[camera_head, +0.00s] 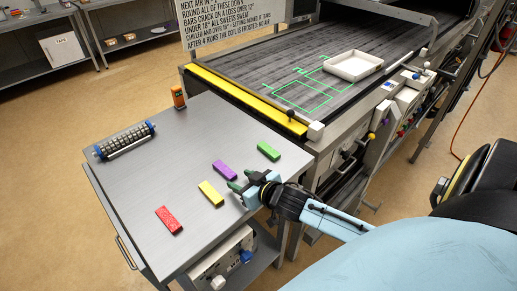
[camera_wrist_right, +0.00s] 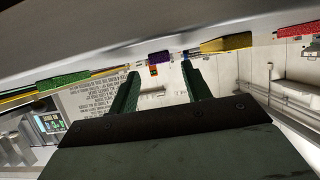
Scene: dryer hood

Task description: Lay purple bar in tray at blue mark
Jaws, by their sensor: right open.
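The purple bar (camera_head: 224,170) lies flat on the grey metal table (camera_head: 135,190), between a green bar and a yellow bar. It also shows in the right wrist view (camera_wrist_right: 159,57), beyond the gap between the fingers. My right gripper (camera_head: 238,181) is open and empty, just to the right of the purple bar and apart from it. Its two dark green fingers (camera_wrist_right: 160,72) point toward that bar. The white tray (camera_head: 334,70) sits on the dark dryer belt at the back right. I cannot make out a blue mark in it. My left gripper is not in view.
A green bar (camera_head: 268,151), yellow bar (camera_head: 211,193) and red bar (camera_head: 168,220) lie on the table. A blue-ended roller (camera_head: 125,140) lies at its left. A yellow strip (camera_head: 236,93) edges the dark belt (camera_head: 250,65), which has green outlines before the tray.

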